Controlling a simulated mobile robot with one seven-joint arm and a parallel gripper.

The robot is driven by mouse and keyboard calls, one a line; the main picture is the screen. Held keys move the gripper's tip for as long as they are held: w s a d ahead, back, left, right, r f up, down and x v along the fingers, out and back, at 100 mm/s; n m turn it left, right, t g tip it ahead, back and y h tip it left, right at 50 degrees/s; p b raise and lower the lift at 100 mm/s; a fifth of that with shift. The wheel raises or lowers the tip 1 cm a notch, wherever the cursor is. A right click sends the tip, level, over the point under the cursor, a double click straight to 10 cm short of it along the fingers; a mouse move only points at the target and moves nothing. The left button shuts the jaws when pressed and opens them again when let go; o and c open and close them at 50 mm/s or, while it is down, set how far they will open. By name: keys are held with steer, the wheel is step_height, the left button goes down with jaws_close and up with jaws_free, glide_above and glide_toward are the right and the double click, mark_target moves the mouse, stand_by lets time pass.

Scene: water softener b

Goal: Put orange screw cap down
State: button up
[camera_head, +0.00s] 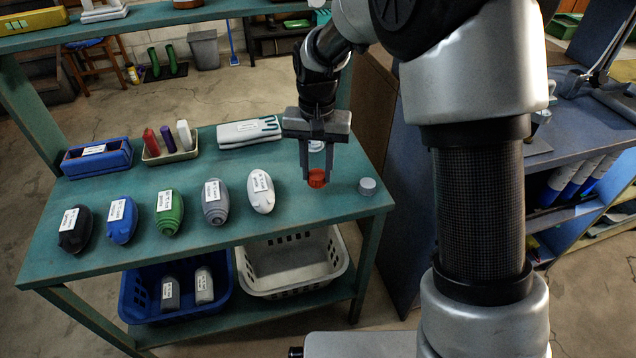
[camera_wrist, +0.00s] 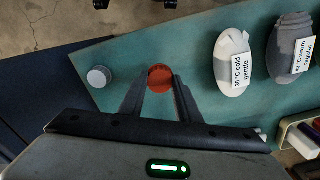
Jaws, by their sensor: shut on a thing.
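The orange screw cap (camera_head: 317,178) is a small round orange-red piece over the right end of the green table (camera_head: 330,205). My gripper (camera_head: 317,180) points down and is shut on the cap, with a finger on each side. The cap also shows between the fingertips in the wrist view (camera_wrist: 160,78). I cannot tell whether the cap touches the tabletop or is held just above it. A small grey cap (camera_head: 367,186) stands on the table to the right of the orange one. It shows to the left in the wrist view (camera_wrist: 99,76).
A white basket (camera_head: 292,262) is on the shelf below. Bare tabletop surrounds the cap.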

mark_target(317, 175)
steer(key=shift+f+b, duration=0.3)
steer(key=shift+f, duration=1.6)
steer(key=shift+f, duration=0.2)
steer(key=o, duration=1.2)
steer(key=shift+o, duration=0.2)
